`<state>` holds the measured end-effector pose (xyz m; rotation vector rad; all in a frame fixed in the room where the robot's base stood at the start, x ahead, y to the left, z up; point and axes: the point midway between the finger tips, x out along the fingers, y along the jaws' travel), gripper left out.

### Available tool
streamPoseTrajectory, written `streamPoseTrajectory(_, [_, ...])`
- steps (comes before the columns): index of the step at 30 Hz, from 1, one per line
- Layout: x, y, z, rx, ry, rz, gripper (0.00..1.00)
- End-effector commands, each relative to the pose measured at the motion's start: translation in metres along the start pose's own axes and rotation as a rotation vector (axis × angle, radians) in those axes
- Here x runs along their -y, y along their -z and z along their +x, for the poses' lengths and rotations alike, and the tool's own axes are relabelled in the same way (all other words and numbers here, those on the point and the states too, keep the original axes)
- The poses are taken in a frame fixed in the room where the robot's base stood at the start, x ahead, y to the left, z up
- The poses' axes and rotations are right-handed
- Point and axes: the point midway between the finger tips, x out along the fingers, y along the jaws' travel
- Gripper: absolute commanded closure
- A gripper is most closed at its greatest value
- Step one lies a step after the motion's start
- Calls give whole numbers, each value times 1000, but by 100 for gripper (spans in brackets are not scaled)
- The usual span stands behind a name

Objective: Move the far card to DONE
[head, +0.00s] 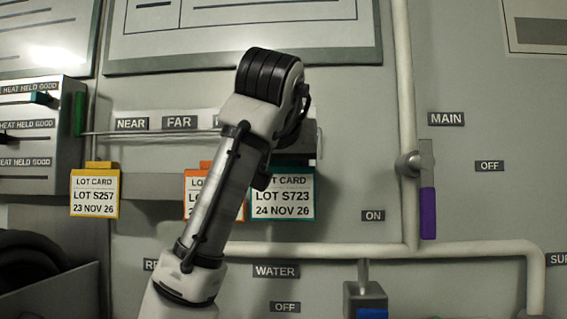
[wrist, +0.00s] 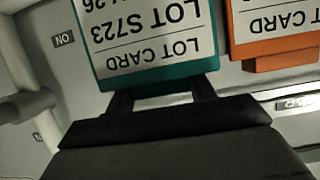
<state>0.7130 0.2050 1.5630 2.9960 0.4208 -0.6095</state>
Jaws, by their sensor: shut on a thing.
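A lot card with a teal border, LOT S723 (head: 284,196), hangs upright at the right of the row in the head view. In the wrist view, the same teal card (wrist: 150,30) appears upside down, with its top edge at my gripper (wrist: 160,97), which is shut on it. In the head view my arm hides the gripper's fingers. An orange card (head: 194,181) is partly hidden behind my arm, just left of the teal one. The FAR label (head: 179,122) is above the rail (head: 112,133). No DONE label is readable.
White pipes (head: 405,90) and a purple valve handle (head: 428,212) are to the right. A grey box (head: 40,130) with switches stands at the left.

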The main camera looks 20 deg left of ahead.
Motion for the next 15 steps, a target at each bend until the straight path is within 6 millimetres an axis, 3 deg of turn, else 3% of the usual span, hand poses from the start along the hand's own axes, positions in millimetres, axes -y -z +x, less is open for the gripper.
streamPoseTrajectory(9, [0,-2,1,0,0,0,71])
streamPoseTrajectory(10, [0,-2,1,0,0,0,42])
streamPoseTrajectory(15, [0,-2,1,0,0,0,20])
